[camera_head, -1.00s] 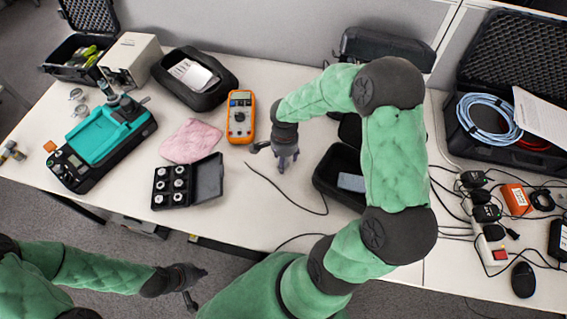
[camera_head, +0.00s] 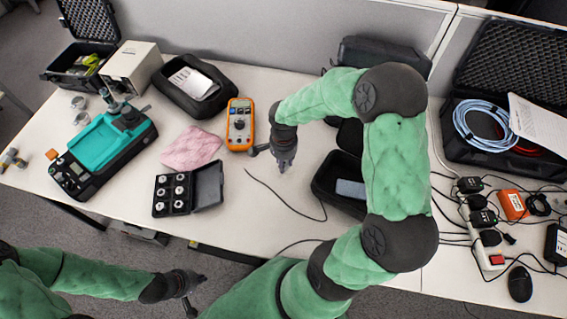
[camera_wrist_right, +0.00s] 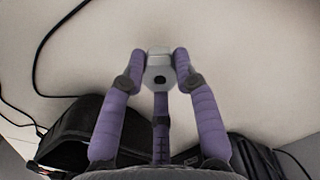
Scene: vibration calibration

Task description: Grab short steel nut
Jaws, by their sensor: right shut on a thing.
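My right gripper (camera_head: 284,164) is over the table, to the right of the orange multimeter. My left gripper (camera_head: 195,293) is empty and open at the lower left, in front of the table edge.
A multimeter (camera_head: 239,125), pink cloth (camera_head: 191,147) and teal device (camera_head: 105,138) stand on the left part of the table. A black case (camera_head: 332,188) and a thin black cable (camera_head: 300,212) are near my right arm. Power strips and cables crowd the right side.

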